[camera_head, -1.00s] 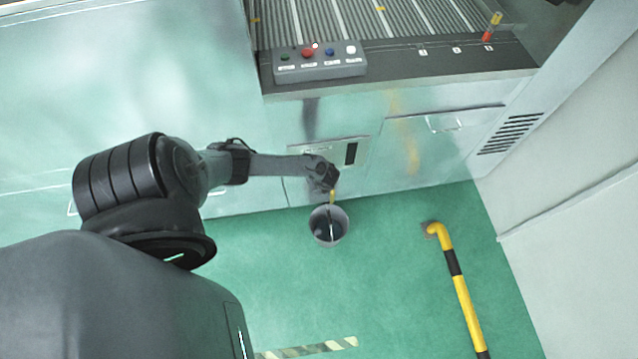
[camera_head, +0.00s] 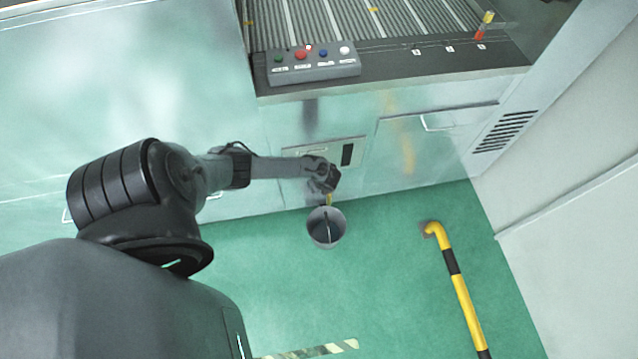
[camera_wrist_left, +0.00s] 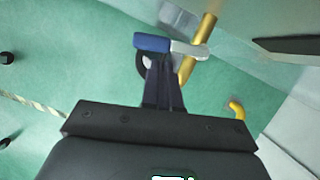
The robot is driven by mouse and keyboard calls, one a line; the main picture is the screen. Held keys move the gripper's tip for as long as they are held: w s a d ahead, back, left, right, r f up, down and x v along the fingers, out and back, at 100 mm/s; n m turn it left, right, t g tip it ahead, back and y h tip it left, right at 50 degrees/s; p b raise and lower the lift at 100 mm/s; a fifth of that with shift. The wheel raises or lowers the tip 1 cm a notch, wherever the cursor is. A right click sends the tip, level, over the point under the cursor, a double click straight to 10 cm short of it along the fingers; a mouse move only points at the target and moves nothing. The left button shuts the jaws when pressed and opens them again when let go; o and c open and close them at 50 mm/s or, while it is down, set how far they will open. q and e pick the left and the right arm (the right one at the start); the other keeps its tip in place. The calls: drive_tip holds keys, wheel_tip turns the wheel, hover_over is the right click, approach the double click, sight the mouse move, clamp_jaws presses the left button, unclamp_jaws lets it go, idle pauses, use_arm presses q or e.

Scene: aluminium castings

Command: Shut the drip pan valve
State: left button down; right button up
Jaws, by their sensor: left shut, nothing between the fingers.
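The valve's blue-gripped lever (camera_wrist_left: 152,43) lies crosswise in the left wrist view, its bare metal end reaching the brass drain pipe (camera_wrist_left: 200,42). In the head view the pipe (camera_head: 329,199) shows as a short yellow piece below my gripper, and the lever is hidden. My left gripper (camera_head: 326,184) is at the cabinet front, just above the bucket. In the wrist view its fingers (camera_wrist_left: 162,66) are shut and empty, with their tips close below the blue grip. I cannot tell whether they touch it. My right gripper is in neither view.
A grey bucket (camera_head: 326,227) stands on the green floor under the pipe. A yellow-black rail (camera_head: 459,284) is to the right. A control box with buttons (camera_head: 313,65) sits on the machine's edge above. The floor between bucket and rail is clear.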

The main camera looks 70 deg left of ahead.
use_arm(q)
drive_tip(key=d+r+p, duration=0.4)
drive_tip(key=d+r, duration=0.3)
drive_tip(key=r, duration=0.2)
drive_tip(key=shift+w+r, duration=0.15)
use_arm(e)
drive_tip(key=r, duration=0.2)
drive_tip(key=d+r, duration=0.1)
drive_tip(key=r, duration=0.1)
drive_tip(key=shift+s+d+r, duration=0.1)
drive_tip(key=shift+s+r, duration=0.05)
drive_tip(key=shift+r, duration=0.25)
